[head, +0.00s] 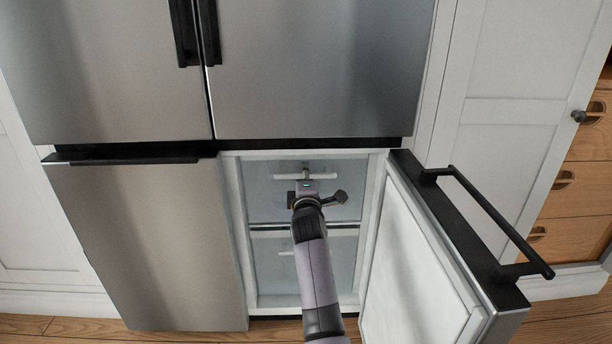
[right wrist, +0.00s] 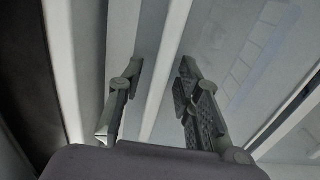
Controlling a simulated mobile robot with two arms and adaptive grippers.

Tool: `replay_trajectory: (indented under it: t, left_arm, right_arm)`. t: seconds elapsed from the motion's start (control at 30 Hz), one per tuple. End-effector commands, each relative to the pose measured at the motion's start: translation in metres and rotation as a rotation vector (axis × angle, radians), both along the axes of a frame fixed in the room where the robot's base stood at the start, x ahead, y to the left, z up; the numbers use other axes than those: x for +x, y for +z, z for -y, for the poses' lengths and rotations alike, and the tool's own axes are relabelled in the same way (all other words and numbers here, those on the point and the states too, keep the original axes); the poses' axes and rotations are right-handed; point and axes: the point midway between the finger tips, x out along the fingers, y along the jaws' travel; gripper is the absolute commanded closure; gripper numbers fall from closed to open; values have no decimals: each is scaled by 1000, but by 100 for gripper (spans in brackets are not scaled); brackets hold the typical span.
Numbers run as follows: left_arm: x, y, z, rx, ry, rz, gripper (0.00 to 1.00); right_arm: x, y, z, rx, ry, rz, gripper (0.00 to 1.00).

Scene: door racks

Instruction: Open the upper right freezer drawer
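The upper right freezer drawer (head: 262,202) is a pale, glassy front inside the open lower right compartment in the head view. It looks closed, with a white bar handle (head: 305,177) near its top. My right gripper (head: 318,190) is in front of this drawer, at the handle. In the right wrist view the right gripper (right wrist: 162,66) has its two fingers apart, and the white handle bar (right wrist: 164,75) runs between them. I cannot tell whether either finger touches the bar. My left gripper is not in view.
The lower right freezer door (head: 415,265) stands open to the right, with a black bar handle (head: 490,215) sticking out. A lower drawer (head: 272,270) sits below, partly hidden by my right arm. The left freezer door (head: 150,240) is closed.

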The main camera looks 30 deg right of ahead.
Motion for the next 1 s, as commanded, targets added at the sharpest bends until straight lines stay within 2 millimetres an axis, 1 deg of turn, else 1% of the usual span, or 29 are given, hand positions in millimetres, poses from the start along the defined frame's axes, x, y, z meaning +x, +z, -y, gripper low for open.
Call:
replay_trajectory:
  t: [0.23,0.7,1.0]
  left_arm:
    - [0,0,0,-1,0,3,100]
    - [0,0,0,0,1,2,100]
    - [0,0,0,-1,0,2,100]
  right_arm:
    - [0,0,0,0,0,0,68]
    - [0,0,0,0,0,0,100]
    - [0,0,0,0,0,0,100]
